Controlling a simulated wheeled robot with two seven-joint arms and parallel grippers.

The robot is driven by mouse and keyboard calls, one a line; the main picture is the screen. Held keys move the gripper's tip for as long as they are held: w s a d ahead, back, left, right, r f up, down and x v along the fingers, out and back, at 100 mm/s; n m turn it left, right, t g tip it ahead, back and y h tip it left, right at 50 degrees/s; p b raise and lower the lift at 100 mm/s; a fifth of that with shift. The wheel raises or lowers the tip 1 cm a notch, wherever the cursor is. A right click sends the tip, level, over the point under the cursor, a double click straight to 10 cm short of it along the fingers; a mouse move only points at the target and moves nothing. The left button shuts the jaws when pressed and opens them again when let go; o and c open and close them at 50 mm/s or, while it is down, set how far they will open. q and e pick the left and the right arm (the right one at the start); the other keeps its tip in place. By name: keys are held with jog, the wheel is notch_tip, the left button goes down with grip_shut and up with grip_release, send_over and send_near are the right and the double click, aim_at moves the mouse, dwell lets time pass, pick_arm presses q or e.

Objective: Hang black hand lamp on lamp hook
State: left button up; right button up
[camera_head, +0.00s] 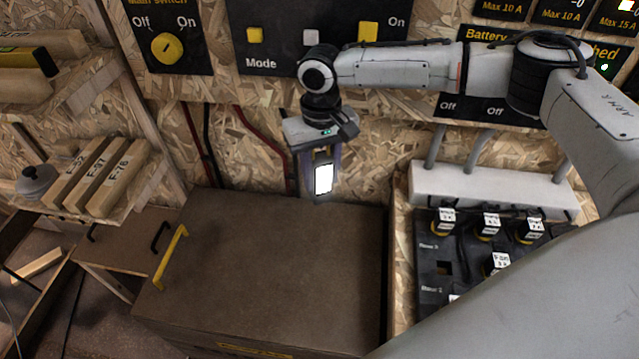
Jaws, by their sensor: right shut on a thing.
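My right gripper (318,150) is in the middle of the head view, with its arm coming in from the right, and points downward. It is shut on the black hand lamp (324,194), whose white face is lit and turned toward me. The lamp hangs upright from the fingers, in front of the chipboard wall and above the back edge of the brown box. The gripper hides the lamp's upper part. I cannot make out a lamp hook. My left gripper is not in view.
A large brown box (270,270) with a yellow handle (172,258) stands below. Left are shelves with labelled wooden blocks (95,180). A panel with a yellow switch (167,47) is on the wall. Right are a white power strip (490,190) and a black board with several plugs (435,270).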

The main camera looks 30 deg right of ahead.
jog(key=shift+w+d+f+b, duration=0.15)
jog(key=shift+w+d+b, duration=0.3)
jog(key=shift+w+b, duration=0.35)
jog(key=shift+d+p, duration=0.1)
jog(key=shift+p, duration=0.3)
jog(key=shift+w+d+f+p, duration=0.25)
jog(key=shift+w+f+p, duration=0.1)
jog(key=shift+p, duration=0.35)
jog(key=shift+f, duration=0.1)
jog(key=o, duration=1.3)
